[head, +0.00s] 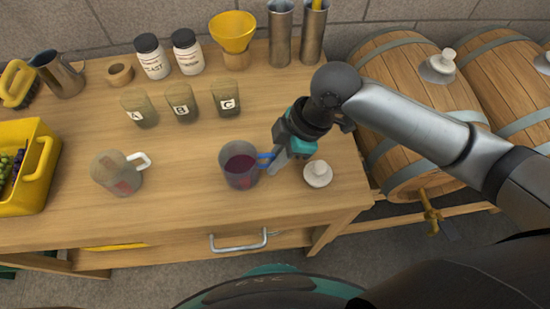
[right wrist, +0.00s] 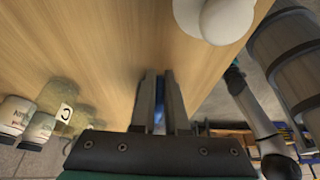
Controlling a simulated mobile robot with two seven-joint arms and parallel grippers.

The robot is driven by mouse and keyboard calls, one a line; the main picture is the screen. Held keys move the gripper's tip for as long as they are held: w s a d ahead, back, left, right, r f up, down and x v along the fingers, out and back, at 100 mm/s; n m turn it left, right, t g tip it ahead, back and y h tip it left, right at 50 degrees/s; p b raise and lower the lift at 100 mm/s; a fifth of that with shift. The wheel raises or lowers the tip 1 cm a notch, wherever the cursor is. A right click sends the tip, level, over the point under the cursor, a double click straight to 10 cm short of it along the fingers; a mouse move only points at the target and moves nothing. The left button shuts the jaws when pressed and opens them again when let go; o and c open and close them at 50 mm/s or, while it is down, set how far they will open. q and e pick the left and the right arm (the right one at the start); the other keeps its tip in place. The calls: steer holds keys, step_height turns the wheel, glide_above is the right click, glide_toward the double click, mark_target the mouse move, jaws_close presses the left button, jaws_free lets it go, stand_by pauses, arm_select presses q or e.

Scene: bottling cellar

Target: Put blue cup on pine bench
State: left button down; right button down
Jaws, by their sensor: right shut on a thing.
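The blue cup (head: 240,168) is a clear cup with a blue handle and dark red liquid inside. It is upright at the front middle of the pine bench (head: 190,205); I cannot tell whether its base touches the wood. My right gripper (head: 272,160) comes in from the right and is shut on the blue handle. In the right wrist view a strip of the blue handle (right wrist: 159,118) shows between the fingers (right wrist: 160,100); the cup's body is hidden there. My left gripper is in neither view.
A white stopper (head: 318,174) stands right of my right gripper. A clear cup with a white handle (head: 117,173) stands to the left. Lettered beakers (head: 182,104), jars (head: 153,58) and a yellow funnel (head: 232,32) stand behind. A yellow crate (head: 38,172) is far left; barrels (head: 410,90) are right.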

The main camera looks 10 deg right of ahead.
steer(key=c, duration=1.4)
jaws_free()
steer(key=shift+f, duration=0.15)
steer(key=o, duration=0.5)
steer(key=p+v, duration=0.3)
steer(key=v, duration=0.9)
